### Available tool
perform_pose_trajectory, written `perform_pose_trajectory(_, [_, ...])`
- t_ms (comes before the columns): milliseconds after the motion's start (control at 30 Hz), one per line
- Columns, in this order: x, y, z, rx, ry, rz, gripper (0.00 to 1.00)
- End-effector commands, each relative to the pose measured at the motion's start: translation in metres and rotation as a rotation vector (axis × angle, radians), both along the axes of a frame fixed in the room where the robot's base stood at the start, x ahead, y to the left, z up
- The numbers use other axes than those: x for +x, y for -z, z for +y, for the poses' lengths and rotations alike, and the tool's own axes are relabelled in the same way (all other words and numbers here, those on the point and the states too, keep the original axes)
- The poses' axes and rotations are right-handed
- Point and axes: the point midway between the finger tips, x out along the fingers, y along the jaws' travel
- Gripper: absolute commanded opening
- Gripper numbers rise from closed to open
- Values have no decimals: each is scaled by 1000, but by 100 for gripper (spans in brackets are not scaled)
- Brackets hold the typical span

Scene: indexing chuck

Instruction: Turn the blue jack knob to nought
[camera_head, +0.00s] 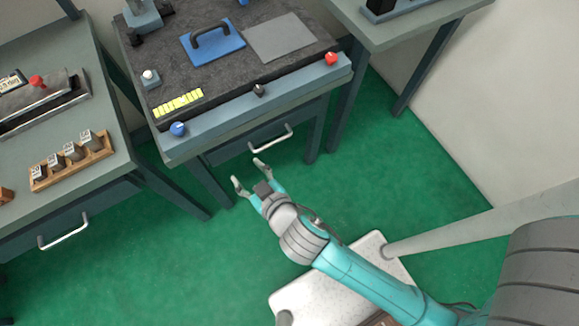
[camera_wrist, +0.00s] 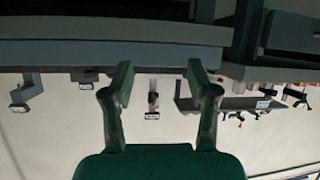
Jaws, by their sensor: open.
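The blue jack knob (camera_head: 178,129) sits at the left end of the front rail of the middle bench. A black knob (camera_head: 259,90) and a red knob (camera_head: 331,58) are on the same rail, at its middle and right end. Any marks around the blue knob are too small to read. My gripper (camera_head: 249,172) is open and empty, in front of the middle bench, to the right of and below the blue knob in the head view. In the wrist view my gripper's fingers (camera_wrist: 158,85) stand apart with nothing between them; the blue knob cannot be made out there.
The middle bench has a drawer handle (camera_head: 270,139) below the rail. On its top are a yellow scale strip (camera_head: 178,103), a blue plate with a black handle (camera_head: 212,44) and a grey sheet (camera_head: 280,38). A left bench holds a wooden block rack (camera_head: 72,161). Green floor lies open in front.

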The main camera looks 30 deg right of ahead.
Motion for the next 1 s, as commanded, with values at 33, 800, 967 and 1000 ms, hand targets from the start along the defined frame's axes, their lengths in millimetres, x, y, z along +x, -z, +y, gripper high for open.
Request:
perform_pose_trajectory(33, [-7, 4, -7, -1, -2, 5, 59])
perform_pose_trajectory(800, [-85, 21, -58, 21, -38, -8, 59])
perform_pose_trajectory(967, [-89, 20, -60, 22, -39, -12, 59])
perform_pose_trajectory(1000, [-89, 20, -60, 22, -39, -12, 59])
